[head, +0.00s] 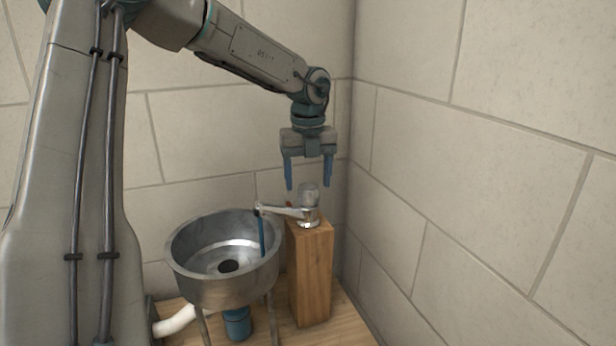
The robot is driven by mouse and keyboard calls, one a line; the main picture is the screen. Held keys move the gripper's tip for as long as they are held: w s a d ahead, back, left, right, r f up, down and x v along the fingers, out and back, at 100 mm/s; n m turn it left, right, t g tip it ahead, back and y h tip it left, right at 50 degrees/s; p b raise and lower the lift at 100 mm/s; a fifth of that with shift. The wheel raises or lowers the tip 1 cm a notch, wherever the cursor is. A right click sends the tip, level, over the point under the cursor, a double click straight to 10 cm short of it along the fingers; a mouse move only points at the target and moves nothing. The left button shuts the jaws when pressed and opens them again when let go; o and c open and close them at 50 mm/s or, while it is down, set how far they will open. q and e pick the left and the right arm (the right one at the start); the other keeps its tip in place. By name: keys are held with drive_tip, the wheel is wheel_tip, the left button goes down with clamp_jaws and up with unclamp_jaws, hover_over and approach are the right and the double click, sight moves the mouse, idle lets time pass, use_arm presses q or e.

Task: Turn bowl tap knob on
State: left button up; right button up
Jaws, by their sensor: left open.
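The bowl tap (305,214) is a metal tap on top of an upright wooden block. Its spout reaches left over the bowl's rim, and a blue strip (262,236) runs down from the spout's end into the bowl. My right gripper is not in view.
A metal bowl (190,245) on legs stands left of the wooden block (311,275). A blue drain part (237,325) and a white pipe (175,322) are below it. Tiled walls meet in a corner close behind the block. A wooden surface lies underneath.

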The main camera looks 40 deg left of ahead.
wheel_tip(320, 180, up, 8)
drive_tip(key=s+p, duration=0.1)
drive_tip(key=p, duration=0.6)
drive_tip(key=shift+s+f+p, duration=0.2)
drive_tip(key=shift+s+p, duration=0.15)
